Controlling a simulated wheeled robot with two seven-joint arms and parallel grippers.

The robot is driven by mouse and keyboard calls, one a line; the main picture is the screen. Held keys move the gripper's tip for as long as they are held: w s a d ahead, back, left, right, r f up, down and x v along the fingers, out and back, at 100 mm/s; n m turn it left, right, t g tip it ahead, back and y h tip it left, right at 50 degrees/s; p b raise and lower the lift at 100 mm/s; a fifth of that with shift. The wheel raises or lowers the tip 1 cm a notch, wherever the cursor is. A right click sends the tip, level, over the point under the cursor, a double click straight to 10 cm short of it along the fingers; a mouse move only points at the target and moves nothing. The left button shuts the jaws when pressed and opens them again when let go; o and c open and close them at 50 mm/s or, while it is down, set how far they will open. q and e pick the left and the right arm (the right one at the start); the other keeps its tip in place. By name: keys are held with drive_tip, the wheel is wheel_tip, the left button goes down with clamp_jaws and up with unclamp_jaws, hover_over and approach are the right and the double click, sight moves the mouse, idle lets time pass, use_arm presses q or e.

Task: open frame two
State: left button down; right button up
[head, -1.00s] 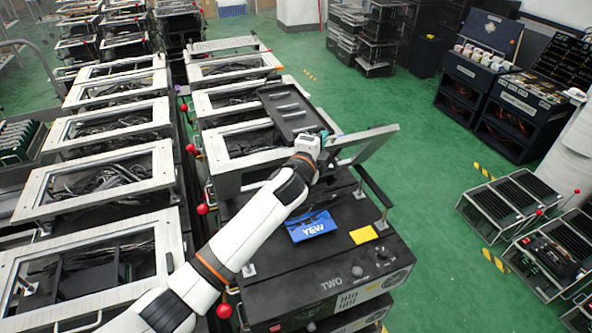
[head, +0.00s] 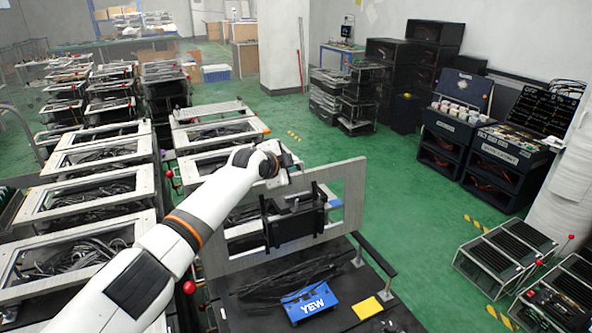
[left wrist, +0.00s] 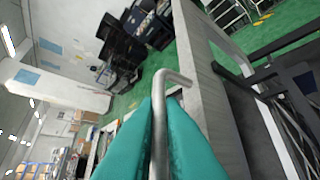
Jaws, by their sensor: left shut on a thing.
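The light grey frame (head: 352,195) of the nearest unit in the right row stands raised, close to upright, above its black base. A dark panel (head: 296,222) sits in its opening. My left gripper (head: 284,174) is at the frame's upper edge. In the left wrist view my teal fingers (left wrist: 158,125) are shut on a bent metal handle (left wrist: 173,77), beside a pale bar of the frame (left wrist: 205,85). The TWO label is out of view now. My right gripper is not in view.
A blue YEW box (head: 312,302) and a yellow block (head: 367,308) lie on the black base. A post with a dark bar (head: 372,255) stands at its right. More framed units (head: 90,190) stand at left.

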use_arm(q)
drive_tip(key=shift+w+a+f, duration=0.15)
drive_tip(key=shift+w, duration=0.25)
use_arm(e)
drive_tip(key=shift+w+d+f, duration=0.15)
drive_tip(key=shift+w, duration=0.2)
use_arm(q)
drive_tip(key=shift+s, duration=0.1)
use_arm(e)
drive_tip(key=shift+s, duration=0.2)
use_arm(q)
drive_tip(key=c, duration=1.5)
unclamp_jaws()
drive_tip(key=shift+c, duration=0.2)
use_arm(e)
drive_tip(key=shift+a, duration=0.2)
use_arm(q)
drive_tip(key=shift+s, duration=0.1)
